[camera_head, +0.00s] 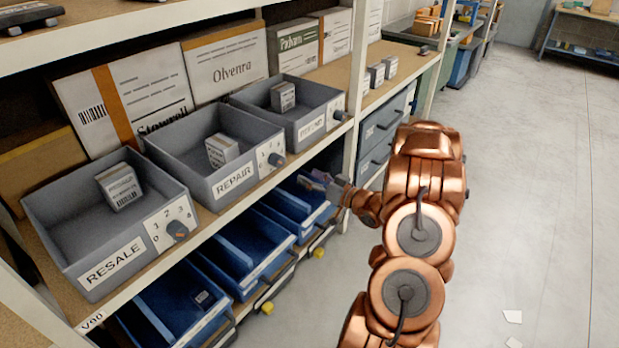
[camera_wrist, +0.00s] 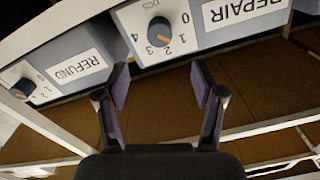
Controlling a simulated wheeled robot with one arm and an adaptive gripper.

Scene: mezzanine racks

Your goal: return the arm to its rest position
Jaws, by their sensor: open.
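My arm (camera_head: 412,230) is copper-coloured and reaches from the bottom of the head view up and toward the rack. My gripper (camera_head: 328,184) is small there, in front of the rack, below the shelf edge that bears the grey bins. In the wrist view my gripper (camera_wrist: 162,88) has its two dark fingers spread apart, with nothing between them. The REPAIR bin's dial (camera_wrist: 160,32) and the REFUND label (camera_wrist: 76,67) show beyond the fingertips.
Grey bins labelled RESALE (camera_head: 112,268) and REPAIR (camera_head: 235,180), and a third bin (camera_head: 311,128), stand on the shelf, each with a small box inside. Blue trays (camera_head: 240,240) lie below. Boxes (camera_head: 125,95) stand behind. The floor (camera_head: 530,180) to the right is mostly clear.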

